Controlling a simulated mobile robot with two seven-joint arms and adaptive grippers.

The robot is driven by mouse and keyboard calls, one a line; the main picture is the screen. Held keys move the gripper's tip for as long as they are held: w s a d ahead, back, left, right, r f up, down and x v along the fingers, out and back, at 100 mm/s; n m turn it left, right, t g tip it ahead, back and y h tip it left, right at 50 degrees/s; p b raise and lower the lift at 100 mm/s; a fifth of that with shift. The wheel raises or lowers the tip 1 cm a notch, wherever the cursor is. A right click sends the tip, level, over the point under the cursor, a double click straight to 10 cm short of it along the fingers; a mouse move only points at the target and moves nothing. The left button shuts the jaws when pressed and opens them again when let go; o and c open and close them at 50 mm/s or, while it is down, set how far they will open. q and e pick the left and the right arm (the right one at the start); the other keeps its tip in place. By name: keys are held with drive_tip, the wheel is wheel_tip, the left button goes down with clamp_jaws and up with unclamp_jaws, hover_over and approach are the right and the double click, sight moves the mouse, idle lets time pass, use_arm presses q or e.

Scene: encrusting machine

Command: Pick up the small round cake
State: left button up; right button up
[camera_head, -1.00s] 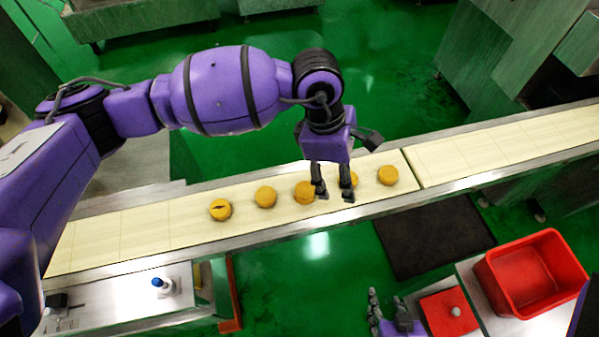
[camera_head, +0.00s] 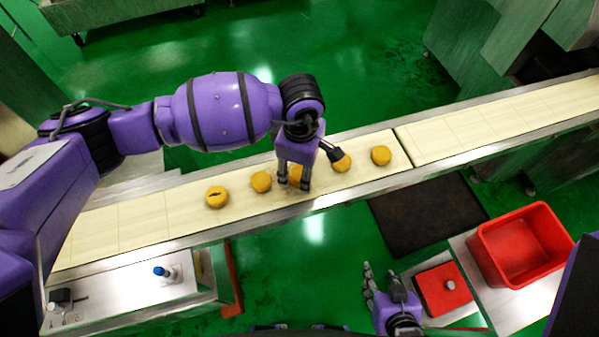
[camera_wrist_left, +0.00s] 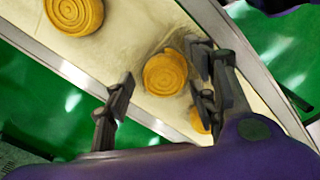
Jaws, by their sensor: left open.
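Several small round yellow-brown cakes lie in a row on the pale conveyor belt (camera_head: 130,225). The leftmost cake (camera_head: 217,197) has a dark mark on top. My left gripper (camera_head: 293,186) points down over the middle cake (camera_head: 297,173), partly hiding it. In the left wrist view, one cake (camera_wrist_left: 165,73) shows between the spread, empty fingers of my left gripper (camera_wrist_left: 165,95), nearer the right finger. Another cake (camera_wrist_left: 200,121) is partly hidden behind that finger, and a third (camera_wrist_left: 73,14) lies at the top left. My right gripper (camera_head: 370,285) is low in the head view, its finger gap unclear.
The belt has raised metal rails along both edges. A bench with a blue-topped object (camera_head: 165,273) is at the lower left. A dark mat (camera_head: 425,225) lies on the green floor.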

use_arm(q)
drive_tip(key=c, duration=1.2)
drive_tip(key=shift+r, duration=0.1)
